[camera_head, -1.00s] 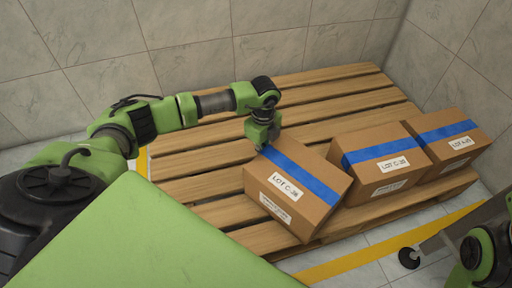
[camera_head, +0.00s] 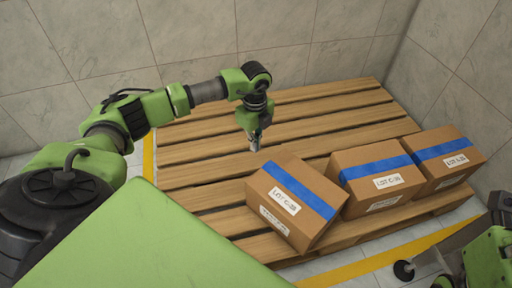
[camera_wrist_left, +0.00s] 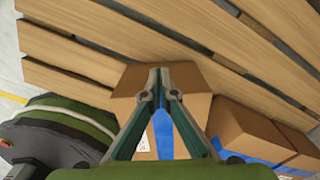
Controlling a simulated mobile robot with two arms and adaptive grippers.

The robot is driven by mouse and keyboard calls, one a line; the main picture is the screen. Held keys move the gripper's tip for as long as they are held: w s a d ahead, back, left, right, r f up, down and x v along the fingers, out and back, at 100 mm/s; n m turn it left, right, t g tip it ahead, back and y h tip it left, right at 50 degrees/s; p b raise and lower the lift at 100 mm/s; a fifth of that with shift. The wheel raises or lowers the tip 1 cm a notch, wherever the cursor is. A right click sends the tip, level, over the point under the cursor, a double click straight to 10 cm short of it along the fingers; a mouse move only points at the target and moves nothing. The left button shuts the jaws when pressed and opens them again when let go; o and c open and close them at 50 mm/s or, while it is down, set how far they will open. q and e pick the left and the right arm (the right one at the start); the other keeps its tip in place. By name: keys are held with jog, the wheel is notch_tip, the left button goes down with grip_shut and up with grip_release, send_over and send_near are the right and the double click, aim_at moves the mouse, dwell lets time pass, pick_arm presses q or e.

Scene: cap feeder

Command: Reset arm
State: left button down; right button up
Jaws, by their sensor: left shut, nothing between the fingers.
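My left gripper (camera_head: 255,146) is shut and empty, pointing down over the pallet just behind the nearest box, in the head view. In the left wrist view its two fingers (camera_wrist_left: 159,80) meet at the tips, with the top of a box behind them. The nearest cardboard box (camera_head: 296,204) has a blue tape stripe and a LOT label, and sits turned at an angle on the pallet.
Two more blue-taped boxes, a middle box (camera_head: 376,180) and a right box (camera_head: 445,160), stand to the right on the wooden pallet (camera_head: 330,110). The pallet's back and left slats are bare. Tiled walls rise behind and at right. A yellow floor line (camera_head: 385,262) runs along the front.

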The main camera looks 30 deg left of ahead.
pick_arm(q)
jog(key=shift+r, duration=0.35)
